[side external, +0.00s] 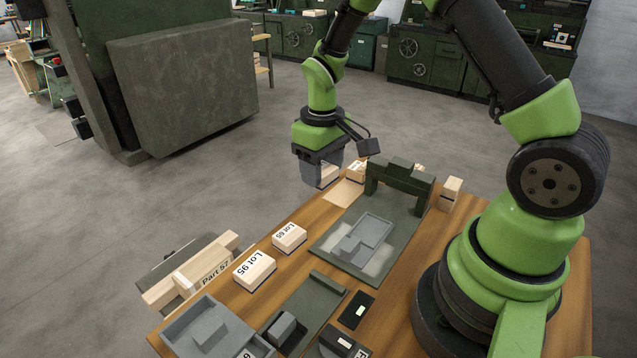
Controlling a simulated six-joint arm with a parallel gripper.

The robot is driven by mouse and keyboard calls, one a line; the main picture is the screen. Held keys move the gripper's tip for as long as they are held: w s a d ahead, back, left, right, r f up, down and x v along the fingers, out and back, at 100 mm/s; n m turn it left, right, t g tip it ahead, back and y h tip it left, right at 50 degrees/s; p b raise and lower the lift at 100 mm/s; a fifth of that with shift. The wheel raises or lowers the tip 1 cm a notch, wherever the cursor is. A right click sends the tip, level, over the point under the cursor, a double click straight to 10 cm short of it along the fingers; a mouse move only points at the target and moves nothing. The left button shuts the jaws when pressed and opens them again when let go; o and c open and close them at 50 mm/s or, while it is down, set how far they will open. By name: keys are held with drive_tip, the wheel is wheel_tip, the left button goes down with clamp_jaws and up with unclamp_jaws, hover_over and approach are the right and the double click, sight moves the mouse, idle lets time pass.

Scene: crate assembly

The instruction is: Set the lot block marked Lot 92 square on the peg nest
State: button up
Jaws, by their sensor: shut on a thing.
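My gripper (322,182) is at the far end of the table, pointing down and shut on a pale wooden block (328,174) with a dark band near its base. The fingers hide part of this block, and I cannot read its mark. I cannot tell if it touches the table. No mark reading Lot 92 is legible in the view. A grey tray-like fixture (372,229) on a dark green plate, right of and nearer than my gripper, may be the peg nest; its pegs cannot be made out.
Blocks marked Lot 95 (254,271) and Lot 65 (289,238) stand along the left edge. Another pale block (356,171) is close beside my gripper. A dark green arch (400,177) stands to its right. A grey tray (205,328) is at the front left.

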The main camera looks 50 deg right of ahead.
approach(370, 231)
drive_tip(key=shift+n, duration=0.3)
drive_tip(key=shift+f, duration=3.15)
drive_tip(key=o, duration=1)
drive_tip(key=shift+r, duration=3.45)
